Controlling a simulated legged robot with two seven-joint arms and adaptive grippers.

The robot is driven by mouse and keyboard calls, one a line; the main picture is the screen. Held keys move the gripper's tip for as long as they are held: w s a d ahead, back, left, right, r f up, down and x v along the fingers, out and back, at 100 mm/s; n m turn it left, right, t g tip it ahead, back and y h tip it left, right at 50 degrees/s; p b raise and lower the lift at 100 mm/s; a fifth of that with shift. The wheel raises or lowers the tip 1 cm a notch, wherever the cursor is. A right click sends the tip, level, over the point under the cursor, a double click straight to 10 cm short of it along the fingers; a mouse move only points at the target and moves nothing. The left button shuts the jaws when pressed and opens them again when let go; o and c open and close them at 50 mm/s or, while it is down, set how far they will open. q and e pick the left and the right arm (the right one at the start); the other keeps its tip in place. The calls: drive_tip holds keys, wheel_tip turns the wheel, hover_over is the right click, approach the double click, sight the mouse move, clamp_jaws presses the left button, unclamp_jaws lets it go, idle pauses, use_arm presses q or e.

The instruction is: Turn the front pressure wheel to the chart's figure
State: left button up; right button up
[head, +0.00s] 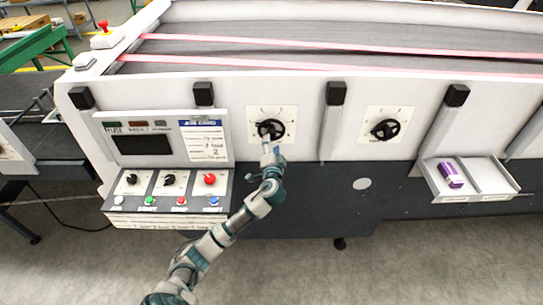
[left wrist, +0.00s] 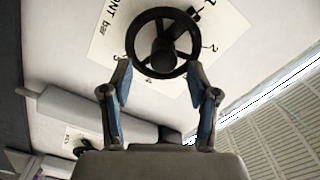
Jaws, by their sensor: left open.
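The front pressure wheel (head: 270,129) is a black spoked handwheel on a white dial plate on the machine's front. In the left wrist view the wheel (left wrist: 164,42) fills the top middle, over a plate (left wrist: 112,42) reading "ONT bar" with figures around it. My left gripper (head: 268,148) is just below the wheel in the head view. In the left wrist view its open fingers (left wrist: 159,66) stand at either side of the wheel's lower rim; I cannot tell whether they touch it. The chart (head: 206,141) is a blue-headed sheet left of the wheel; its print is too small to read surely.
A similar second wheel (head: 385,130) is to the right. A control panel (head: 168,184) with knobs and coloured buttons juts out at lower left. A tray (head: 482,196) holding a purple box (head: 450,173) juts out at right. Black-capped brackets (head: 335,94) flank the wheel.

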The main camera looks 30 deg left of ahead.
use_arm(q)
drive_tip(key=v, duration=0.7)
drive_tip(key=shift+s, duration=0.25)
drive_tip(key=shift+f, duration=0.1)
drive_tip(key=n+b, duration=0.2)
drive_tip(key=n, duration=0.6)
approach(272, 138)
drive_tip(key=p+x, duration=0.1)
drive_tip(key=x, duration=0.9)
drive_tip(key=shift+w, duration=0.2)
drive_tip(key=shift+a, duration=0.1)
